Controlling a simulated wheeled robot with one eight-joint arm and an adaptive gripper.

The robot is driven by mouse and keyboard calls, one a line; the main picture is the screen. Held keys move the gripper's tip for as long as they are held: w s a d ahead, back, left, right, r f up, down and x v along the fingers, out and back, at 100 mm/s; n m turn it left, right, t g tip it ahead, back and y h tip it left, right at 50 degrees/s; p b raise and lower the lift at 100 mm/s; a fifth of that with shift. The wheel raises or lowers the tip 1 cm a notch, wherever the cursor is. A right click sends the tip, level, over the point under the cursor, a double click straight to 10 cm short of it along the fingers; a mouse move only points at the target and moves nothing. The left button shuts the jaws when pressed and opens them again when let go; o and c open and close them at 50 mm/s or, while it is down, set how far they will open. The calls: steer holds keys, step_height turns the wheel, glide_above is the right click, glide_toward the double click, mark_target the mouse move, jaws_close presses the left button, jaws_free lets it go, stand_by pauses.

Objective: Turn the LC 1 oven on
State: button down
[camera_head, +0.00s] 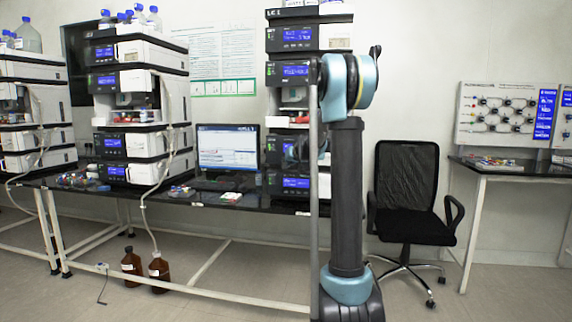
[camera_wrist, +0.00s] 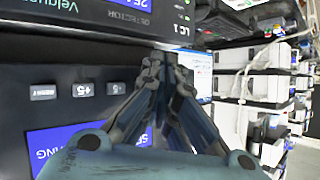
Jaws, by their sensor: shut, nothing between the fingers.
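The LC 1 stack (camera_head: 290,12) stands at the right end of the long bench in the head view, partly hidden by my arm. Its modules have lit blue screens. In the wrist view, upside down, a black panel (camera_wrist: 70,75) has several small buttons, two reading +5 (camera_wrist: 85,89) and -5 (camera_wrist: 115,88), and a blue screen (camera_wrist: 48,140). A panel labelled DETECTOR and LC 1 (camera_wrist: 90,14) lies at the picture's top. No oven name is readable. My gripper (camera_wrist: 165,62) is shut and empty in front of these panels; contact cannot be told. It is hidden in the head view.
A computer monitor (camera_head: 228,146) stands left of the stack. Another instrument stack (camera_head: 140,90) is further left, with bottles on top. An office chair (camera_head: 408,190) and a side table (camera_head: 515,166) stand right of my arm. Open floor lies in front of the bench.

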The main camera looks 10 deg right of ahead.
steer(key=shift+s+a, duration=0.1)
steer(key=shift+s, duration=0.2)
steer(key=shift+s+a, duration=0.25)
steer(key=shift+s, duration=0.5)
steer(key=shift+s+a, duration=0.25)
steer(key=shift+s, duration=0.5)
steer(key=shift+s+a, duration=0.25)
steer(key=shift+s, duration=0.5)
steer(key=shift+s, duration=0.15)
steer(key=s+d+f+g+h, duration=0.1)
steer(key=s+f+g, duration=0.25)
steer(key=s, duration=1.15)
steer(key=s+f+g, duration=0.2)
steer(key=s+f, duration=0.3)
steer(key=s, duration=1)
steer(key=s+d+f+g+h, duration=0.1)
steer(key=s+f, duration=0.3)
steer(key=s, duration=0.4)
steer(key=s+d+f+g+h, duration=0.1)
steer(key=s+d+f, duration=0.1)
steer(key=s+f, duration=0.3)
steer(key=s+d+f+m+g+h, duration=0.1)
steer(key=s+f, duration=0.4)
steer(key=s, duration=0.8)
steer(key=shift+d+g, duration=0.45)
steer(key=shift+d, duration=0.35)
steer(key=shift+f, duration=0.1)
